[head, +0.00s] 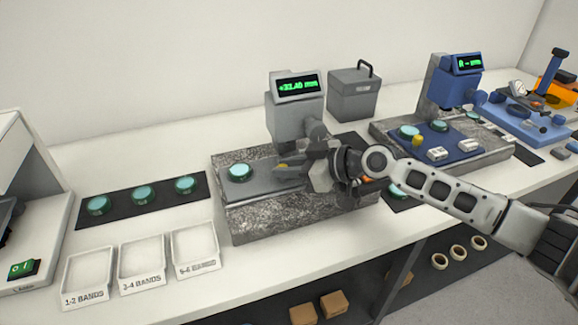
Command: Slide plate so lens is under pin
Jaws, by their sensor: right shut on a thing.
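The grey plate (262,188) lies on a speckled granite block (270,217) under a grey gauge head (296,112). A teal lens (239,172) sits on the plate's left part. My right gripper (292,172) reaches in from the right and is shut at a small yellow knob (282,167) on the plate, right of the lens. The pin below the gauge head is hidden by my gripper and wrist. The lens is left of the gauge head, not below it. My left gripper is not in view.
Several teal lenses lie on a dark mat (123,204) at left, behind three labelled white trays (141,263). A second, blue gauge (455,90) with a blue plate stands at right. A grey box (352,95) stands behind.

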